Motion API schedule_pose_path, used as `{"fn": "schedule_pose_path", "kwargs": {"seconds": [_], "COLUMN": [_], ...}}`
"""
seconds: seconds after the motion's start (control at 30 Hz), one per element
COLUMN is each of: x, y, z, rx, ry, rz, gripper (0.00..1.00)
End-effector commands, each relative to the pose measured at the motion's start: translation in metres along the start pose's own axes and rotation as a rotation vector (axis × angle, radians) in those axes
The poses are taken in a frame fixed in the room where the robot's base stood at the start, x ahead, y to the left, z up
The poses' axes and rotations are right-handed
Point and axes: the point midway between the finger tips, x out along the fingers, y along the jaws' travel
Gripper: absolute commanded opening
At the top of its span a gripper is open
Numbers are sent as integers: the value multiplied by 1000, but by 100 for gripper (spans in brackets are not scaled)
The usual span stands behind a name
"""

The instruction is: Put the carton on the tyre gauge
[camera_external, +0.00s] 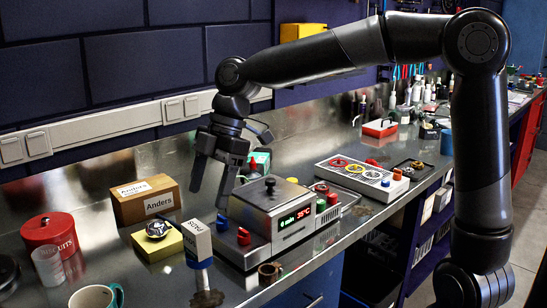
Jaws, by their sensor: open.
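A small white carton (197,239) with dark lettering and a blue lower band stands upright on the steel bench, left of the metal device. A round dial with a dark rim, which looks like the tyre gauge (157,229), lies on top of a yellow block (160,245) just left of the carton. The carton and the gauge are apart. My gripper (208,197) points down above and behind the carton, with its fingers spread and nothing between them. Its exact height over the bench is hard to tell.
A brown cardboard box (145,199) marked "Anders" sits behind the yellow block. A metal device with a lit display (296,217) stands right of the carton.

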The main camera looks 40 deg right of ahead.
Motion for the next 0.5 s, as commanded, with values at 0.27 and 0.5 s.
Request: {"fn": "schedule_pose_path", "kwargs": {"seconds": [0.27, 0.5], "x": [-17, -18], "y": [0, -9], "z": [0, 13], "rx": [1, 73], "ry": [0, -48], "rz": [-1, 33], "gripper": [69, 69]}}
